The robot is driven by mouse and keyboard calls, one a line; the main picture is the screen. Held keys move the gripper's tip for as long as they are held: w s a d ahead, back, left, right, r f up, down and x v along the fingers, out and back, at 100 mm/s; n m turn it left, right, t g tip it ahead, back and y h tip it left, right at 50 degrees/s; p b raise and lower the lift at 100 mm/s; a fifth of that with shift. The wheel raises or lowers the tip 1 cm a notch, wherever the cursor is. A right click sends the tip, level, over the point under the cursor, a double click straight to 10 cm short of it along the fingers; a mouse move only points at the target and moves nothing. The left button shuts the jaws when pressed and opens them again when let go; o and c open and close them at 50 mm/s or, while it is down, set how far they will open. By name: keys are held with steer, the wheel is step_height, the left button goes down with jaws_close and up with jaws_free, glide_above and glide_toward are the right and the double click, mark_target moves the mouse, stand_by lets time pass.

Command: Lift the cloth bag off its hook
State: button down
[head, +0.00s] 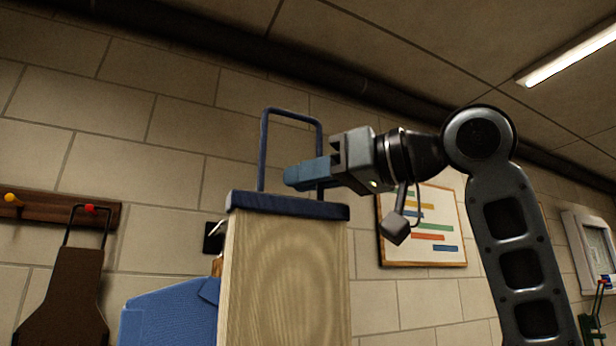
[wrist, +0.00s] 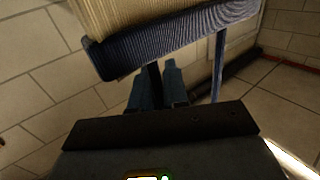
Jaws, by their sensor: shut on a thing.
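The cloth bag (head: 285,275) is tan and upright in the middle of the head view, with a navy top band and a stiff navy handle loop (head: 264,150). My gripper (head: 305,174) is shut on the right side of this loop, just above the band. In the wrist view the bag (wrist: 150,22) shows at the top, and my blue fingers (wrist: 157,80) close around a dark strap. The loop's top is clear of any hook. A dark wall plate with a small metal hook (head: 217,229) shows left of the bag, partly hidden by it.
A blue cloth item (head: 165,315) is behind the bag at lower left. A brown apron (head: 68,295) hangs from a wooden peg rail (head: 50,206) at far left. A framed chart (head: 430,232) is on the block wall to the right. Open space surrounds the loop's top.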

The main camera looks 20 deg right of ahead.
steer(key=shift+s, duration=0.1)
steer(key=s, duration=0.9)
steer(key=shift+p, duration=0.3)
stand_by(0.7)
steer(key=shift+w+d, duration=0.15)
stand_by(0.4)
